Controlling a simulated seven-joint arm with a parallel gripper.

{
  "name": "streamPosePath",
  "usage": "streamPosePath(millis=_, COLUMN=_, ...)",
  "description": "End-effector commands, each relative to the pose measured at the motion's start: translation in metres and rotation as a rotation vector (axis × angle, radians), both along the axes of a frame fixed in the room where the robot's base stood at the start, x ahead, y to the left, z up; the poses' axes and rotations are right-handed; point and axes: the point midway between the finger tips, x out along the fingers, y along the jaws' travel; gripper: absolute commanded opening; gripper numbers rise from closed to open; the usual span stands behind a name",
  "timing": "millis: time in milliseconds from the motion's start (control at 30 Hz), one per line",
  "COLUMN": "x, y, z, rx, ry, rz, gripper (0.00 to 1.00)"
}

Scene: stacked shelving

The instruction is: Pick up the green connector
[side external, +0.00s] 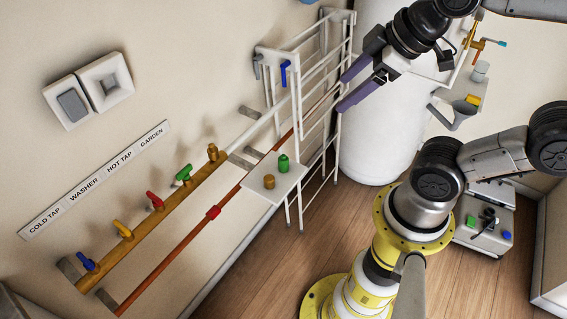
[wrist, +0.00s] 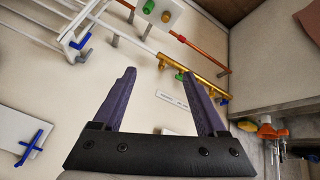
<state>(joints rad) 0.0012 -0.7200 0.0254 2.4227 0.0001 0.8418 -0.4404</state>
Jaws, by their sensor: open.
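A small green connector (side external: 283,163) stands on a white shelf plate (side external: 262,192), beside a brass connector (side external: 269,181). In the wrist view the green connector (wrist: 149,6) is at the top edge, on the same plate, with the brass connector (wrist: 165,17) next to it. My gripper (side external: 342,93) is open and empty, up and to the right of the plate in the side view, apart from it. In the wrist view its purple fingers (wrist: 159,75) are spread, with the connector beyond them. A green tap handle (side external: 184,173) is also on the brass pipe.
A white wire rack (side external: 308,75) with a blue hook (side external: 284,73) rises beside the plate. A brass pipe (side external: 190,187) with several coloured taps and a copper pipe (side external: 185,240) run along the wall. A white tank (side external: 375,150) stands behind my gripper.

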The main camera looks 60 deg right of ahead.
Motion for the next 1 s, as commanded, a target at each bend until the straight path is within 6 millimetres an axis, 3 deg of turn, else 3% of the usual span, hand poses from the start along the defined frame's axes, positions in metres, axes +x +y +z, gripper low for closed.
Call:
streamPosePath(millis=133, x=0.045, y=-0.005, z=0.005, rx=-0.155, ry=0.030, rz=0.229, gripper=0.75)
streamPosePath(millis=267, x=0.096, y=-0.014, z=-0.008, rx=-0.281, ry=0.095, rz=0.439, gripper=0.75)
streamPosePath(millis=467, x=0.163, y=-0.036, z=-0.063, rx=-0.384, ry=0.225, rz=0.700, gripper=0.75)
streamPosePath(millis=600, x=0.194, y=-0.054, z=-0.121, rx=-0.386, ry=0.325, rz=0.822, gripper=0.75)
streamPosePath(millis=800, x=0.203, y=-0.072, z=-0.198, rx=-0.306, ry=0.462, rz=0.855, gripper=0.75)
streamPosePath(millis=1000, x=0.191, y=-0.079, z=-0.234, rx=-0.250, ry=0.534, rz=0.850, gripper=0.75)
